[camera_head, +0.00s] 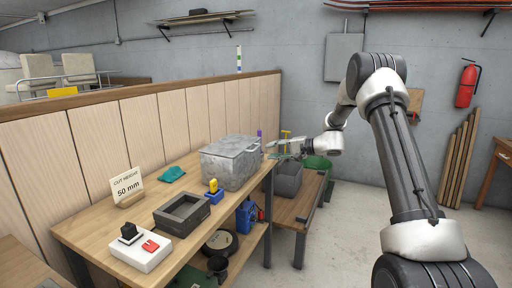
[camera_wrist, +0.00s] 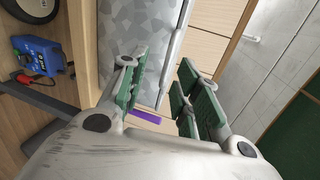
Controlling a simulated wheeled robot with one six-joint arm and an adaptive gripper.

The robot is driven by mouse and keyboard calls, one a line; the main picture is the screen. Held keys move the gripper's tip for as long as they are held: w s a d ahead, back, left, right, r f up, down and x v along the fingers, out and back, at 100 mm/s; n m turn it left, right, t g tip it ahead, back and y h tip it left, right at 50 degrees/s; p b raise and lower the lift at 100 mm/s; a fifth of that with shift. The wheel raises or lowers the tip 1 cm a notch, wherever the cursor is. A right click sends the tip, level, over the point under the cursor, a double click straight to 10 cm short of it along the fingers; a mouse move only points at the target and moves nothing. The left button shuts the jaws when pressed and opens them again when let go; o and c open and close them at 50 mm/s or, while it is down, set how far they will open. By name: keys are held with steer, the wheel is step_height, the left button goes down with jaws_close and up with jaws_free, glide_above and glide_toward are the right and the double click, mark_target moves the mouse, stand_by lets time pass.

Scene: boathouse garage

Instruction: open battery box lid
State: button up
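The battery box (camera_head: 228,170) is a grey, mottled metal box on the wooden bench, and its lid (camera_head: 231,146) looks shut. My gripper (camera_head: 274,149) is at the right side of the box, near the lid's edge; contact cannot be told from the head view. In the wrist view my gripper (camera_wrist: 160,76) is open, its two green-padded fingers apart with nothing held between them. The box's mottled wall (camera_wrist: 135,28) and the pale lid edge (camera_wrist: 177,45) run up the picture beyond the fingertips.
On the bench are a dark open tray (camera_head: 181,214), a yellow-and-blue item (camera_head: 213,191), a white switch box (camera_head: 140,250), a sign (camera_head: 128,187) and a teal cloth (camera_head: 171,174). A purple item (camera_wrist: 146,117) shows between the fingers. A panelled wall (camera_head: 145,130) stands behind.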

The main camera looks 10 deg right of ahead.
mark_target(257, 148)
steer(key=shift+n, duration=0.4)
steer(key=x, duration=0.2)
steer(key=r+x, duration=0.1)
steer(key=x, duration=0.5)
steer(key=shift+w+a+r, duration=0.1)
steer(key=shift+w+r, duration=0.05)
steer(key=shift+w, duration=0.1)
jaws_close()
